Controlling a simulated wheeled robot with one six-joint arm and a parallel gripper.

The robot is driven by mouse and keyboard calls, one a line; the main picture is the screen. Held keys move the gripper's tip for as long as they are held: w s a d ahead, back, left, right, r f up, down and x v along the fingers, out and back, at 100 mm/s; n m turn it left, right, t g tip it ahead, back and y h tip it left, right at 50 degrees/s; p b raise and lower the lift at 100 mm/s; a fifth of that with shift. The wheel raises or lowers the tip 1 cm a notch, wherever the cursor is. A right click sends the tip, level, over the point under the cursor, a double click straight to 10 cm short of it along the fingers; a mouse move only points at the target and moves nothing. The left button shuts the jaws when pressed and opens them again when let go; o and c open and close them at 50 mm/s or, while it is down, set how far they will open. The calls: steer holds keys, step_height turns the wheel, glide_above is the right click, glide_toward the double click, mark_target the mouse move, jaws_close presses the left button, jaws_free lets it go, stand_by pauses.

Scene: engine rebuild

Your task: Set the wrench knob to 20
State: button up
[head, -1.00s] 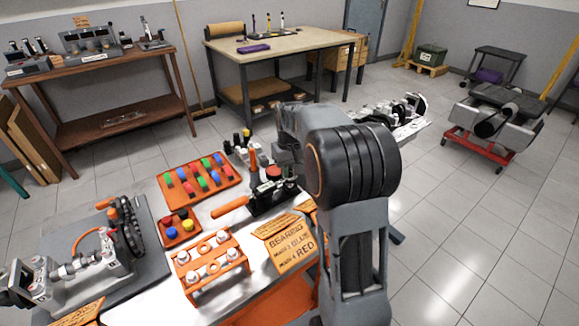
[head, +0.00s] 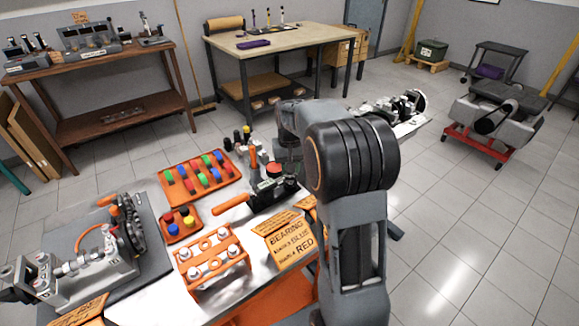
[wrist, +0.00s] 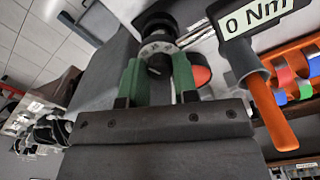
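The torque wrench (head: 262,194) lies on the bench with its orange handle (head: 230,202) pointing left. In the wrist view its orange handle (wrist: 273,112) is at the right, and its display (wrist: 257,15) reads 0 Nm. The round knob (wrist: 157,48), with a pale marked dial face and a dark centre, is at the top middle. My gripper (wrist: 158,70) has its two green fingers on either side of the knob, a gap between them. I cannot tell whether they touch it. In the head view my arm largely hides the gripper.
An orange tray of coloured caps (head: 201,178), a small cap tray (head: 181,224) and an orange rack (head: 212,262) stand left of the wrench. A bearing sign (head: 289,240) lies in front. An engine assembly (head: 80,265) is at the left.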

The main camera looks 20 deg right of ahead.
steer(key=o, duration=0.4)
steer(key=shift+r, duration=0.1)
step_height(320, 180, up, 14)
steer(key=p, duration=0.1)
steer(key=shift+f+p, duration=0.2)
steer(key=shift+p, duration=0.2)
stand_by(0.4)
